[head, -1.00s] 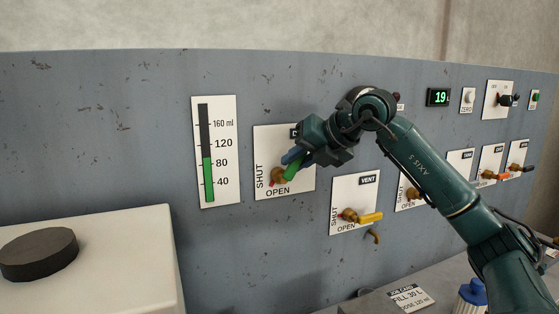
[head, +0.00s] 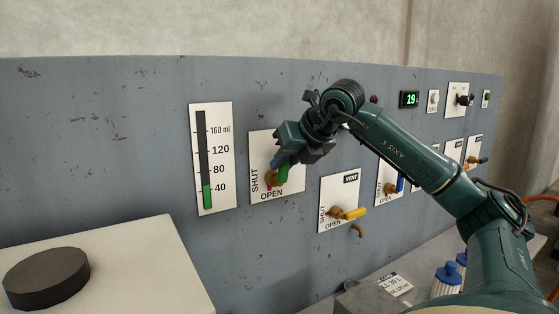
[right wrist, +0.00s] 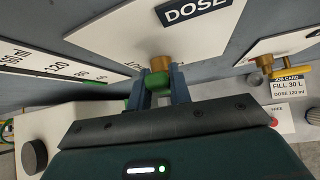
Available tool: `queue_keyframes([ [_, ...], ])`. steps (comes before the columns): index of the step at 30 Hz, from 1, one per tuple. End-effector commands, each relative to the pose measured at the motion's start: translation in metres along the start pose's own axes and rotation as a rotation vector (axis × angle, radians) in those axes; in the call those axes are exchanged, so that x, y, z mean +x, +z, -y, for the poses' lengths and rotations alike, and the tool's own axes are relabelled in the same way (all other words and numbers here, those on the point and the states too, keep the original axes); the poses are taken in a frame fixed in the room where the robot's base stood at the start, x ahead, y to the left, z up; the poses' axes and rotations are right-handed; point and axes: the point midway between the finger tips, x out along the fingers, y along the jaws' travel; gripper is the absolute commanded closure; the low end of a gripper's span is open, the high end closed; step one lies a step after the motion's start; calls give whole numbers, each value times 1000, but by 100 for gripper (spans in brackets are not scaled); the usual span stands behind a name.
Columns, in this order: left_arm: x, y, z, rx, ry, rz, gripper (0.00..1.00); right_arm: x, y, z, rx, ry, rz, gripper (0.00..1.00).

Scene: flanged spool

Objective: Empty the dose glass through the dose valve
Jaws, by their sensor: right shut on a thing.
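The dose glass shows as a gauge (head: 211,160) with a green column (head: 207,196) standing at about the 40 mark. To its right, the dose valve plate (head: 259,140) carries SHUT and OPEN lettering and a green handle (head: 284,173) on a brass hub. My right gripper (head: 281,162) is shut on the green handle. In the right wrist view, its two fingers flank the green handle (right wrist: 160,79) below the DOSE label (right wrist: 197,11). The handle's exact angle is partly hidden by the gripper. My left gripper is not in view.
The VENT valve (head: 345,213) with a yellow handle sits just below right of my right gripper. More valves line the panel to the right. A digital display (head: 409,100) reads 19. A white box with a dark cap (head: 46,277) stands at the lower left.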

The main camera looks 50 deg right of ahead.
Motion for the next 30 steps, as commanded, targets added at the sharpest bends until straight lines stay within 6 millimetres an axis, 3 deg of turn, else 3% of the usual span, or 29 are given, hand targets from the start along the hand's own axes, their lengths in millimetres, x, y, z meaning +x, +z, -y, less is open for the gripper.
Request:
queue_keyframes([
  [16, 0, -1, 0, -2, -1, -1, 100, -3, 0, 2, -16, -14, 7, 100],
  [17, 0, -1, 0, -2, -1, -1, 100, -3, 0, 2, -16, -14, 7, 78],
  [18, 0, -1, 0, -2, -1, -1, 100, -3, 0, 2, -16, -14, 7, 75],
  [24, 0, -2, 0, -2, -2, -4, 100, -3, 0, 2, -16, -15, 4, 59],
  [30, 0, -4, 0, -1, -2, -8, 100, -2, -1, 2, -15, -15, 2, 58],
])
